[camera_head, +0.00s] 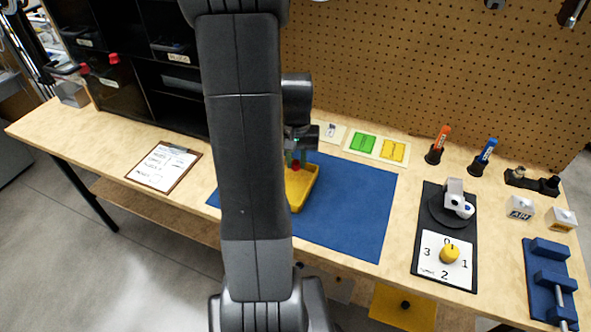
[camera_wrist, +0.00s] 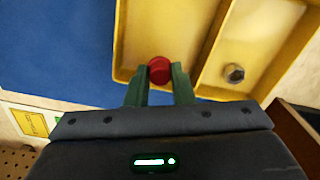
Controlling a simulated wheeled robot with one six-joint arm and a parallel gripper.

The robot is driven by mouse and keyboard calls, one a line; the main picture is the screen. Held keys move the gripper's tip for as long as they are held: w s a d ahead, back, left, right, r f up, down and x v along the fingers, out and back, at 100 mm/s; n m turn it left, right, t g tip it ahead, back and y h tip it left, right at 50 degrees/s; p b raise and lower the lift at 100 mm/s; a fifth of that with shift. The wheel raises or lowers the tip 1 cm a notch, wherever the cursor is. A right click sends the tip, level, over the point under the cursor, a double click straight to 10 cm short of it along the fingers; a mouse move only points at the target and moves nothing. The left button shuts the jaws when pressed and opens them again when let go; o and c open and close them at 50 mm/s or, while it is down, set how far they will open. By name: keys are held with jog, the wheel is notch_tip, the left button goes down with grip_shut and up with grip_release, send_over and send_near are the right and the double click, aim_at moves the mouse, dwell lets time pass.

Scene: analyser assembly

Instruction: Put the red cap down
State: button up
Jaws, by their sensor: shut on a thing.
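The red cap (camera_wrist: 159,70) is between the green fingertips of my gripper (camera_wrist: 160,78) in the wrist view, and the gripper is shut on it. In the head view the cap shows small and red (camera_head: 295,167), just below my gripper (camera_head: 297,158). The yellow tray (camera_wrist: 208,70) lies beneath, with a divider between compartments. The cap appears over the left compartment in the wrist view, close to its near wall. I cannot tell whether the cap touches the tray. In the head view my arm hides part of the tray (camera_head: 307,190).
A metal nut (camera_wrist: 234,72) lies in the tray's other compartment. The tray stands on a blue mat (camera_head: 355,205) with free room to its right. A clipboard (camera_head: 163,164) lies left. A dial with a yellow knob (camera_head: 449,252) and marker holders (camera_head: 434,155) stand right.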

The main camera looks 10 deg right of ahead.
aim_at(296, 162)
jog(key=shift+f, duration=1.75)
jog(key=shift+f, duration=0.15)
jog(key=o, duration=0.9)
jog(key=shift+b, duration=0.3)
notch_tip(296, 162, up, 12)
jog(key=shift+r+p, duration=0.2)
jog(key=shift+p, duration=0.5)
